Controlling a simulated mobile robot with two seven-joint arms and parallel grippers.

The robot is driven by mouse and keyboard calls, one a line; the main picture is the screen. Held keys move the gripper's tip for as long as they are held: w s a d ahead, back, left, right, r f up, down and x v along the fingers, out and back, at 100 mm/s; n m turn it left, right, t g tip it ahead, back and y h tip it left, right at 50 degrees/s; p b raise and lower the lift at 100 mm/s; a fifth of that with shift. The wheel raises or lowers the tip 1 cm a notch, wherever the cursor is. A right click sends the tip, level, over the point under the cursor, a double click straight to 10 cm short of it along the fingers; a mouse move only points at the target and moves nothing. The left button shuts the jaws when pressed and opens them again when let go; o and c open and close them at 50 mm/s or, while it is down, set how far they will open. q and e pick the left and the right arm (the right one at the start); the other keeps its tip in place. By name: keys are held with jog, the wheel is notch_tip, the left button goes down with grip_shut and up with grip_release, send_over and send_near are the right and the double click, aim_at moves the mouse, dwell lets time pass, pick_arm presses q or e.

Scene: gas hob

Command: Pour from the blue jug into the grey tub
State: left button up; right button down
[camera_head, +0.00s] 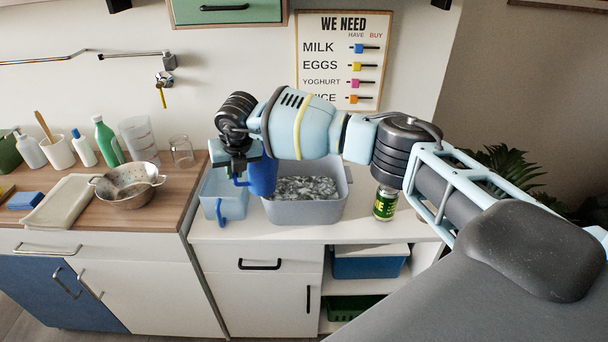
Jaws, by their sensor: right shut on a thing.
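The blue jug (263,175) is in my right gripper (239,172), which is shut on it at its left side, where its blue handle shows. The jug is over the left end of the grey tub (305,212), in front of its back left corner. My right arm passes above and hides the jug's top, so I cannot tell its tilt or see its contents. The tub stands on the white counter and has grey, speckled lumpy stuff inside. I see no stream between jug and tub. My left gripper is not in view.
A light blue container (211,188) with a blue handle stands just left of the tub. On the wooden counter are a metal colander (128,194), a cloth (60,201), a glass (181,152) and several bottles.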

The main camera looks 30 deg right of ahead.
jog(key=shift+d+f+h, duration=0.1)
jog(key=shift+f+h, duration=0.6)
jog(key=shift+f, duration=0.05)
jog(key=shift+r, duration=0.15)
notch_tip(320, 180, up, 4)
jog(key=shift+f, duration=0.1)
dwell(0.7)
